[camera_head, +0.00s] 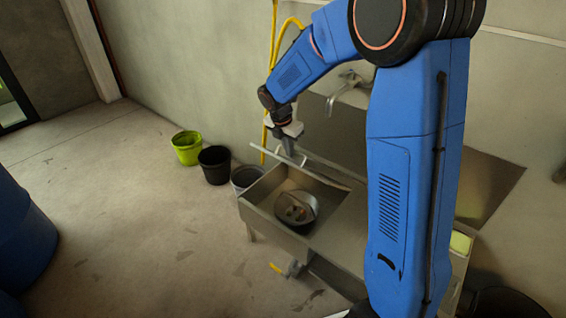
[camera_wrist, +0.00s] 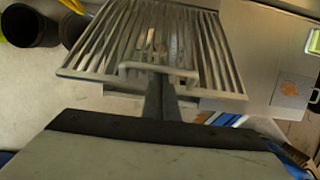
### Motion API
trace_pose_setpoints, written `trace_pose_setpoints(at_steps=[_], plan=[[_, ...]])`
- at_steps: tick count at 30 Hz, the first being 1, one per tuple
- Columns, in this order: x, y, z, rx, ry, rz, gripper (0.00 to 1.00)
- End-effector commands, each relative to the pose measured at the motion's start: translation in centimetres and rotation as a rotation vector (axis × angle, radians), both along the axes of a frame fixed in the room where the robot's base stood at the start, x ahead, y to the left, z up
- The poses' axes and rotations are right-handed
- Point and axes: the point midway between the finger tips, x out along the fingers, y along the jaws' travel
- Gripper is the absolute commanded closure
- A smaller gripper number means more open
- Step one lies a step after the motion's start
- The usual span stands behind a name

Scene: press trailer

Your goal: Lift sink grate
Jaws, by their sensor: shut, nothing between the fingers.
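The sink grate (camera_wrist: 97,48) fills the upper middle of the wrist view as a metal frame with many parallel bars. A raised loop handle (camera_wrist: 136,65) stands at its near side. My gripper (camera_wrist: 160,80) is shut, with its fingers at the handle; I cannot tell whether they pass under it. In the head view my gripper (camera_head: 302,160) is over the back part of the steel sink (camera_head: 252,214). A thin pale edge (camera_head: 330,181), probably the grate seen edge-on, runs across there. The basin shows openly in front of it, with a dark round pan (camera_head: 306,222) inside.
A faucet (camera_head: 340,93) juts from the wall behind the sink. Green (camera_head: 187,150), black (camera_head: 214,168) and grey (camera_head: 245,178) buckets stand left of it along the wall. A yellow hose (camera_head: 272,60) hangs behind my arm. The floor at left is mostly clear, with a blue barrel (camera_head: 22,240).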

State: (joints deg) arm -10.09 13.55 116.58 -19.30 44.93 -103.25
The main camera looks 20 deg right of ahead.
Motion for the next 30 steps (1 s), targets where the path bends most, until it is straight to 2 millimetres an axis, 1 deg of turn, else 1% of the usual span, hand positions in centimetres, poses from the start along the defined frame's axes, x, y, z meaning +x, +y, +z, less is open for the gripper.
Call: trace_pose_setpoints(at_steps=[9, 16, 22, 30], plan=[[2.2, -3.2, 2.7, -0.003, -0.002, -0.002, 1.00], [3.8, -5.3, 4.2, -0.003, 0.000, -0.001, 1.00], [4.6, -6.3, 4.8, -0.004, 0.000, 0.000, 1.00], [4.7, -6.5, 4.9, -0.005, -0.001, 0.000, 1.00]])
